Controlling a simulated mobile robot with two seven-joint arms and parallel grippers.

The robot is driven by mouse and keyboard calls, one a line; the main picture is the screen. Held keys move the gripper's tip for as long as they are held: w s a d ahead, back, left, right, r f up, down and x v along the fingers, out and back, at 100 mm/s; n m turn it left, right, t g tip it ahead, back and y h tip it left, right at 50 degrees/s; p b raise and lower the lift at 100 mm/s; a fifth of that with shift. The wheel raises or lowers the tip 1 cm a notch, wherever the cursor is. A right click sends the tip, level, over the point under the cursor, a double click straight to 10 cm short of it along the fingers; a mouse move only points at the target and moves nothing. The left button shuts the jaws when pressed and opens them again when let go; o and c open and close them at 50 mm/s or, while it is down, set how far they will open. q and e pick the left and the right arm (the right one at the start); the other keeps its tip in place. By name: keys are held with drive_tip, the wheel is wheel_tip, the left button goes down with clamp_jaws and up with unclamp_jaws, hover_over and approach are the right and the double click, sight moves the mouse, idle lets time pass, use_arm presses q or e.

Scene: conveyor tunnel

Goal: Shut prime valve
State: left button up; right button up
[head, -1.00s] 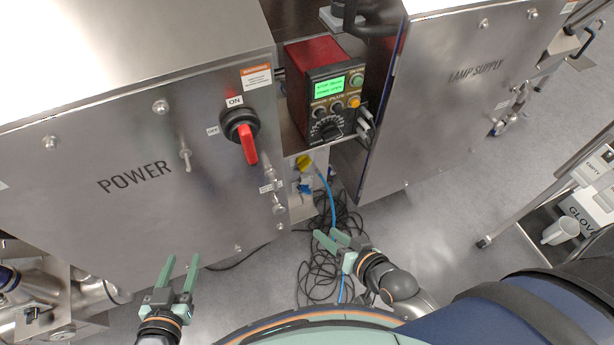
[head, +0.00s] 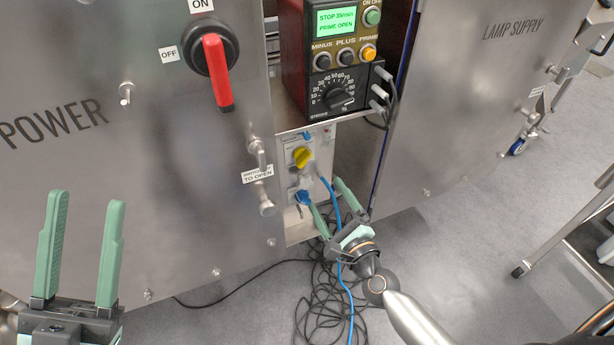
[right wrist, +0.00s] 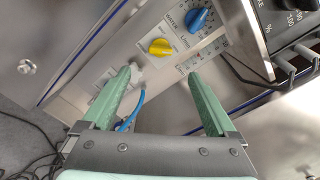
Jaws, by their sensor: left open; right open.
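A pale valve panel (head: 322,150) sits below the pump controller. It carries a yellow knob (head: 302,156) and a blue knob (head: 302,197) lower down. The right wrist view shows the yellow knob (right wrist: 160,46) between and beyond the fingertips, and a blue knob (right wrist: 199,19) above it to the right. I cannot read which knob is the prime valve. My right gripper (head: 328,197) is open and empty in front of the panel's lower part. My left gripper (head: 87,200) is open and empty before the POWER cabinet.
The POWER cabinet (head: 170,140) with its red switch (head: 217,72) stands left of the panel, and the LAMP SUPPLY cabinet (head: 470,110) right. A blue hose (head: 340,222) runs down beside my right gripper. Black cables (head: 320,290) lie coiled on the floor.

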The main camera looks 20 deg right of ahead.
sight(306, 163)
drive_tip(key=w, duration=0.8)
drive_tip(key=w+a+b, duration=0.1)
drive_tip(key=w, duration=0.3)
drive_tip(key=shift+w, duration=0.3)
drive_tip(key=shift+d, duration=0.1)
drive_tip(key=c, duration=1.4)
